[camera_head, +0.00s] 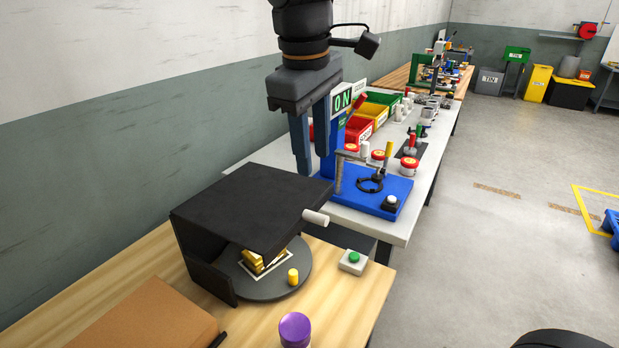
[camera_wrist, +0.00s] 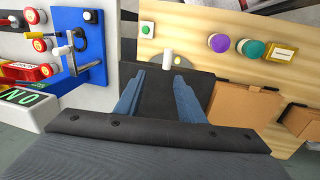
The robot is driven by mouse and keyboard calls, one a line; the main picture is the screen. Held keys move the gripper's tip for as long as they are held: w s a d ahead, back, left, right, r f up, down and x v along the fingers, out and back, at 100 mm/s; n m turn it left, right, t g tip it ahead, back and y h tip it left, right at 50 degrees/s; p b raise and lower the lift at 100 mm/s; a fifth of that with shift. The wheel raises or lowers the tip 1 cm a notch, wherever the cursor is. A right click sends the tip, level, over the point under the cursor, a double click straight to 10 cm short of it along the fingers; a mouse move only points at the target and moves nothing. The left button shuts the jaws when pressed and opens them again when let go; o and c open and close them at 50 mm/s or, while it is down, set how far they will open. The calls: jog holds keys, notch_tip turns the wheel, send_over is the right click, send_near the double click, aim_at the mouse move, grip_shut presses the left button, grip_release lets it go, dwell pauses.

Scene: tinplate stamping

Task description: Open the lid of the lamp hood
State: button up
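The lamp hood is a black box (camera_head: 205,265) on the wooden bench, with a broad, flat black lid (camera_head: 250,205) across its top. A short white handle (camera_head: 316,217) sticks out from the lid's right edge; it also shows in the wrist view (camera_wrist: 168,58). Under the lid, a gold piece (camera_head: 268,258) lies on a round grey plate (camera_head: 285,285), partly hidden. My gripper (camera_head: 314,165) is open and empty, fingers pointing down, above the lid's far right side. In the wrist view my gripper (camera_wrist: 160,78) has the handle just beyond its fingertips, with no contact seen.
A blue fixture (camera_head: 375,190) with a post and ring stands on the white table behind. A green button box (camera_head: 353,262) is right of the hood. A purple-topped jar (camera_head: 295,330) and brown box (camera_head: 150,320) are nearer. Open floor lies to the right.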

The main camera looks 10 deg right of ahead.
jog(key=shift+n, duration=0.5)
jog(key=f, duration=0.3)
jog(key=f+p, duration=0.1)
jog(key=f, duration=0.1)
jog(key=shift+w+a, duration=0.2)
jog(key=shift+w, duration=0.2)
jog(key=shift+c, duration=0.5)
grip_shut()
dwell(0.4)
jog(key=shift+o, duration=0.5)
grip_release()
